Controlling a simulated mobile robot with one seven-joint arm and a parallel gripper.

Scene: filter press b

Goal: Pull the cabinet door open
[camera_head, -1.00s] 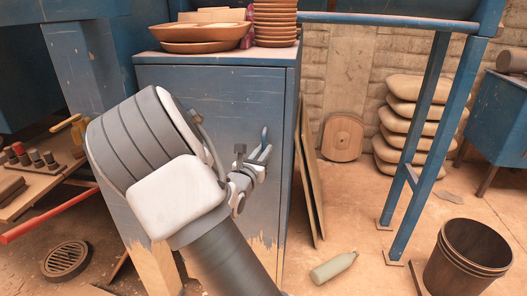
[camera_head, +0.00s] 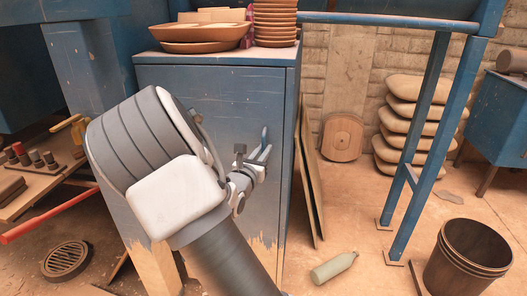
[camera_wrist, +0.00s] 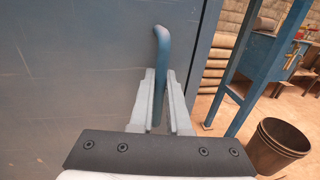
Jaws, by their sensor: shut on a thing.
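The blue cabinet (camera_head: 215,100) stands in the middle of the head view, with its worn blue door facing me. The door looks closed against the cabinet body. In the wrist view the door (camera_wrist: 75,70) fills the left side, and its blue bar handle (camera_wrist: 162,45) rises between my fingers. My gripper (camera_head: 258,160) is at the right part of the door front. In the wrist view my gripper (camera_wrist: 160,100) is shut on the handle, one finger on each side of it.
Stacked brown bowls (camera_head: 275,22) and wide dishes (camera_head: 200,38) stand on the cabinet top. A green bottle (camera_head: 333,268) lies on the floor to the right, near a wooden bucket (camera_head: 468,258). Boards (camera_head: 310,185) lean beside the cabinet. A floor drain (camera_head: 66,261) is at left.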

